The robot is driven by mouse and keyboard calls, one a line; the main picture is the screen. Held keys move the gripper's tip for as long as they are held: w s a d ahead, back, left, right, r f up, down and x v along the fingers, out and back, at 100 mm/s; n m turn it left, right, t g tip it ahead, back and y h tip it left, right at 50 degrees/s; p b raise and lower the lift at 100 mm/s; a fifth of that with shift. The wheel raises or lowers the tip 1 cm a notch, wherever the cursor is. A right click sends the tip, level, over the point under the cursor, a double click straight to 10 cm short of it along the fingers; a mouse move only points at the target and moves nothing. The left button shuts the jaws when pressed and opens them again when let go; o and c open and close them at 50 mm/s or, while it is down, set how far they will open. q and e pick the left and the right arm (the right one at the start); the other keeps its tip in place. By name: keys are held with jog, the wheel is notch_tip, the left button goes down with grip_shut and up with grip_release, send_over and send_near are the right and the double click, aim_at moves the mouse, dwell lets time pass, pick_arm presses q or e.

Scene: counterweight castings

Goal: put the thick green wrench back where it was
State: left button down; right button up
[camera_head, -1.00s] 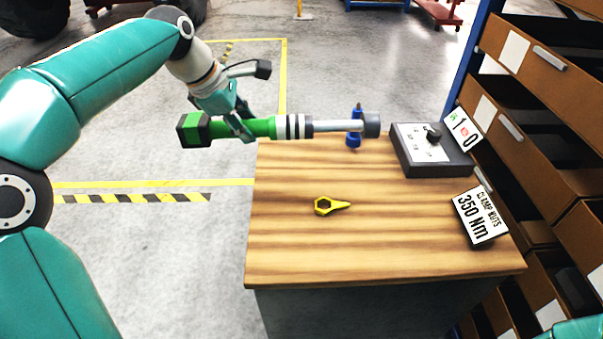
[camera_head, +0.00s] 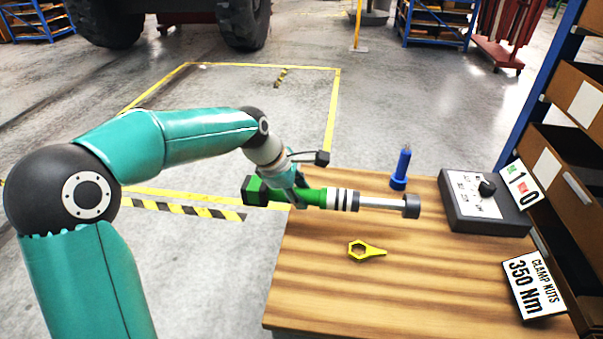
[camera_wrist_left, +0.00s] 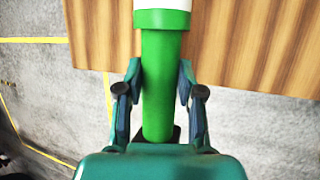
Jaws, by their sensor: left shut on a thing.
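The thick green wrench (camera_head: 312,197) has a green handle, a dark block at its left end, black and white bands, a silver shaft and a dark round head. My left gripper (camera_head: 298,197) is shut around the green handle. The wrench lies roughly level, its handle end past the table's left edge and its head over the wooden table (camera_head: 330,300). I cannot tell how high it is above the top. In the left wrist view the green handle (camera_wrist_left: 160,75) runs between both fingers (camera_wrist_left: 160,95). My right gripper is not in view.
A yellow ring-ended piece (camera_head: 366,250) lies on the table in front of the wrench. A blue upright piece (camera_head: 400,170) stands behind its head. A grey control box (camera_head: 485,205) and a "350 Nm" sign (camera_head: 534,284) are at the right, by shelf bins (camera_head: 560,180).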

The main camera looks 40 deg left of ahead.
pick_arm(q)
jog(key=shift+f, duration=3.65)
jog(key=shift+f, duration=0.15)
jog(key=c, duration=0.7)
grip_release()
jog(key=shift+f, duration=0.1)
jog(key=shift+r, duration=0.25)
jog(key=v, duration=1.2)
jog(key=shift+b, duration=0.35)
jog(key=shift+f, duration=0.1)
